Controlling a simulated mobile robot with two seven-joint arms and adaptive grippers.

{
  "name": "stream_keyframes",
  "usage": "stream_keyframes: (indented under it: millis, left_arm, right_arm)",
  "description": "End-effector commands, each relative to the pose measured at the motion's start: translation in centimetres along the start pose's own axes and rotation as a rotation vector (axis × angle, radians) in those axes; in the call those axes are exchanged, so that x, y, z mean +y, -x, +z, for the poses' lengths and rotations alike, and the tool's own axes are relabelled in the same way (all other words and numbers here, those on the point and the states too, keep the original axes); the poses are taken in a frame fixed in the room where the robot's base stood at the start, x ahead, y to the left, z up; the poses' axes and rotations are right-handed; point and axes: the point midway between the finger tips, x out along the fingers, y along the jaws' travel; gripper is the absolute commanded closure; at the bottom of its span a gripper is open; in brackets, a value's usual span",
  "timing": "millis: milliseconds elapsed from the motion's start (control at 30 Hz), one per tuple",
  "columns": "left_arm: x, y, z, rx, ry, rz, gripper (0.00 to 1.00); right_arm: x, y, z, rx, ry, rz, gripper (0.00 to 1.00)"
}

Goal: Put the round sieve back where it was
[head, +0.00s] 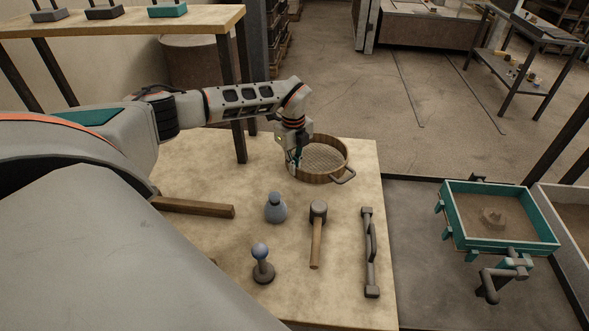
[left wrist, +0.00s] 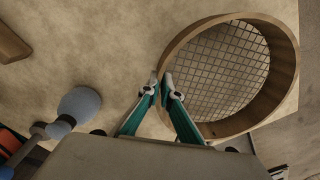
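The round sieve (head: 344,152) has a wooden rim and a wire mesh, with a grey handle on its near right side. It is at the far right of the pale table, and I cannot tell whether it rests on the top or hangs just above. My left gripper (head: 297,162) reaches down to its left rim. In the left wrist view the teal fingers (left wrist: 162,84) stand close together on both sides of the rim of the sieve (left wrist: 222,130), so they look shut on it. The exact contact is small. My right gripper is not in view.
On the table (head: 210,255) are a grey bulb-shaped item (head: 276,208), a blue-topped knob (head: 262,262), a mallet (head: 317,232), a grey bar handle (head: 370,255) and a wooden bar (head: 195,207). A teal sand-filled frame (head: 500,250) is at right.

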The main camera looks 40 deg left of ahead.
Motion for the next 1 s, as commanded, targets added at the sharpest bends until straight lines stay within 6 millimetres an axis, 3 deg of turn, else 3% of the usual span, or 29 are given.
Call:
stream_keyframes:
  millis: [100, 467, 567, 1000]
  left_arm:
    - [0.0, -1.2, 0.0, 0.0, 0.001, -0.001, 1.0]
    - [0.0, -1.6, 0.0, 0.0, 0.0, -0.002, 1.0]
    - [0.0, -1.7, 0.0, 0.0, 0.0, 0.0, 0.79]
    - [0.0, -1.0, 0.1, -0.001, 0.001, -0.002, 0.79]
  right_arm:
    - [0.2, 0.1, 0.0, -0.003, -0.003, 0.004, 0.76]
    - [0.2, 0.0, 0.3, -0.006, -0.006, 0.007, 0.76]
    - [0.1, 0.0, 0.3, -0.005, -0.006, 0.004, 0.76]
    - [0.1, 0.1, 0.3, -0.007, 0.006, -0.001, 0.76]
